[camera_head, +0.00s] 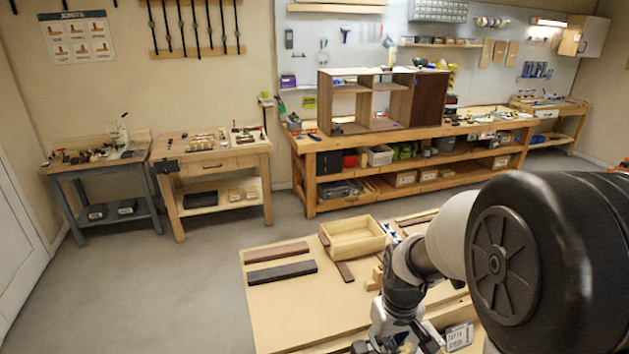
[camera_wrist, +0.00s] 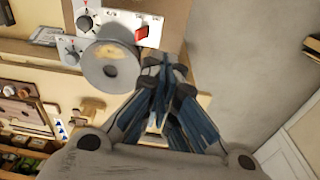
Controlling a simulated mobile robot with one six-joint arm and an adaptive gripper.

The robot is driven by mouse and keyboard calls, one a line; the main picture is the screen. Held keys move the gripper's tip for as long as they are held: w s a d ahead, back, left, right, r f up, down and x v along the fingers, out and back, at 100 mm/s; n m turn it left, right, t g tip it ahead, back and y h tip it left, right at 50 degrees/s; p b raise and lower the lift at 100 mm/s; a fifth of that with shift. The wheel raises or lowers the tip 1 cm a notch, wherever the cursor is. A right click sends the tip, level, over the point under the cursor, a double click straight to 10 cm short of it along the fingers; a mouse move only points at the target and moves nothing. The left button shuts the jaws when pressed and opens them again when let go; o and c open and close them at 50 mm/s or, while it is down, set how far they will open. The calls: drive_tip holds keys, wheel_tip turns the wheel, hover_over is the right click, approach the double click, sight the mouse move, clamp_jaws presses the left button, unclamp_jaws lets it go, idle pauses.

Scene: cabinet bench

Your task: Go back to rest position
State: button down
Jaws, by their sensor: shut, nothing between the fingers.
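My gripper (camera_wrist: 165,82) shows in the middle of the wrist view, with its dark blue-grey fingers together and nothing held between them. It hangs over the edge area of a workbench, with grey floor to its right. A round grey disc (camera_wrist: 110,68) and a pale control panel with dials and a red switch (camera_wrist: 141,33) are just left of the fingertips. I cannot tell whether the fingers touch the disc. In the head view my arm covers the lower right, and the fingers cannot be made out there.
In the head view a near workbench (camera_head: 272,314) holds an open wooden box (camera_head: 352,250) and dark wood strips (camera_head: 282,272). An open cabinet (camera_head: 370,125) stands on the long back bench (camera_head: 312,196). The floor (camera_head: 150,285) at left is clear.

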drive_tip(key=s+r+m+t+b, duration=0.1)
drive_tip(key=s+r+b, duration=0.2)
drive_tip(key=s, duration=0.7)
drive_tip(key=s+a+r+m+t+b, duration=0.1)
drive_tip(key=s+r+b, duration=0.3)
drive_tip(key=s, duration=0.6)
drive_tip(key=shift+r+m+t+b, duration=0.15)
drive_tip(key=shift+m+t+b, duration=0.25)
drive_tip(key=shift+t+b, duration=0.5)
drive_tip(key=shift+d, duration=0.1)
